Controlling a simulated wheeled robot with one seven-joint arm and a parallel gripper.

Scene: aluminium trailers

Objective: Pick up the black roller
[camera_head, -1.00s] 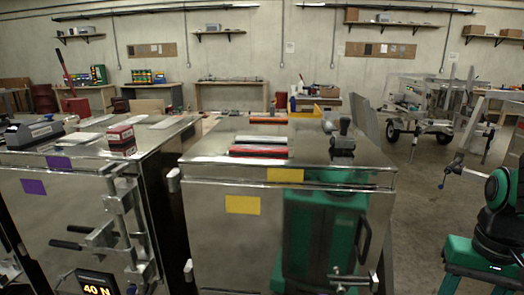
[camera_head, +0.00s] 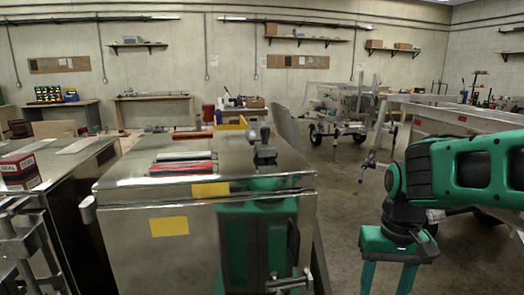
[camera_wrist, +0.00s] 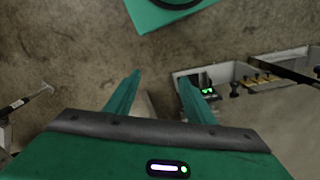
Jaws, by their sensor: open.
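No black roller can be made out with certainty. A dark grey and black fitting (camera_head: 264,148) stands on the right part of the steel box top (camera_head: 225,160); its exact kind is too small to tell. Beside it lie long bars: a dark one with a white edge (camera_head: 184,156), a red one (camera_head: 182,169) and an orange one (camera_head: 193,135). My gripper (camera_head: 387,285) hangs over the floor to the right of the box, fingers down, apart from everything. In the wrist view my gripper (camera_wrist: 157,88) is open, with nothing between its fingers.
A second steel unit (camera_head: 62,170) with a red and white box (camera_head: 17,170) stands at left. A wheeled trailer (camera_head: 340,108) and a long metal bench (camera_head: 455,117) stand behind at right. Open concrete floor (camera_head: 340,190) lies between the box and my arm.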

